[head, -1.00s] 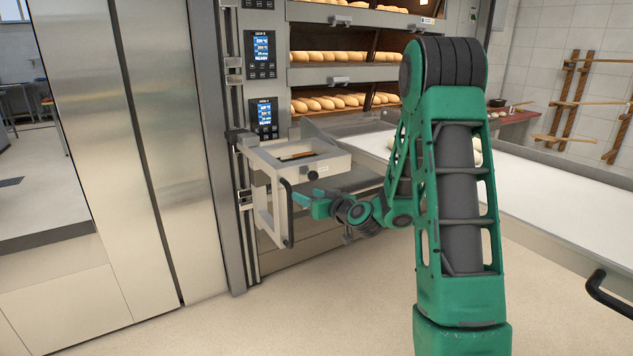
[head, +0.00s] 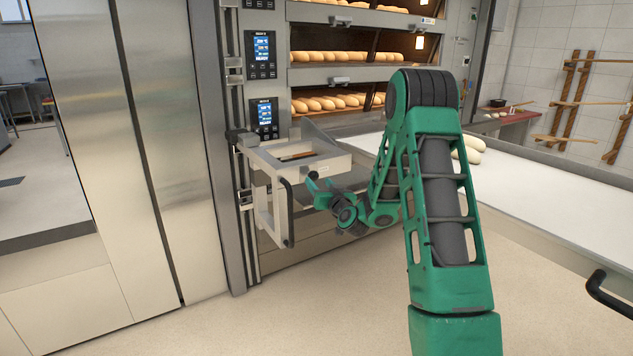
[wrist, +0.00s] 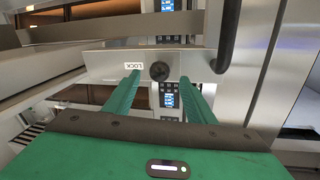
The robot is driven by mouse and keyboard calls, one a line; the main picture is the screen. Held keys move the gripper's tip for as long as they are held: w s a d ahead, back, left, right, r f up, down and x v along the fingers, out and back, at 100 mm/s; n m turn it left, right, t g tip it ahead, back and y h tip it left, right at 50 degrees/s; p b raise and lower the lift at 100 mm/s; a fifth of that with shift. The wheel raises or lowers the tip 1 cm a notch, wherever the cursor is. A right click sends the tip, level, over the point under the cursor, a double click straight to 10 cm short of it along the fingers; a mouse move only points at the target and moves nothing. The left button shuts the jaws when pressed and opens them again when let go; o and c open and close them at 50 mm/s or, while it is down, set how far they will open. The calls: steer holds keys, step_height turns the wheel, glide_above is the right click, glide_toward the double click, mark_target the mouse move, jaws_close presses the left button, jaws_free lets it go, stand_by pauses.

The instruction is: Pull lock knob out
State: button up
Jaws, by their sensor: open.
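The lock knob (wrist: 160,71) is a small dark round knob on the pale metal front plate (wrist: 105,62) of the bracket frame, beside a white "LOCK" label (wrist: 134,65). In the wrist view my gripper (wrist: 160,79) is open, with one green finger on either side of the knob in the picture. I see no contact, and how deep the fingers reach around it is unclear. In the head view my gripper (head: 313,182) is at the frame's front right corner and seems to hide the knob.
The bracket frame (head: 266,211) has a dark vertical handle (head: 288,212) close to the left of my gripper. Oven decks with loaves (head: 340,57) stand behind. A white loading surface (head: 555,190) lies to the right. The floor in front is clear.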

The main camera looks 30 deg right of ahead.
mark_target(315, 179)
steer(key=shift+w+d, duration=0.2)
steer(key=shift+w, duration=1.05)
steer(key=shift+w+d, duration=0.2)
steer(key=shift+w, duration=1)
steer(key=shift+c, duration=0.3)
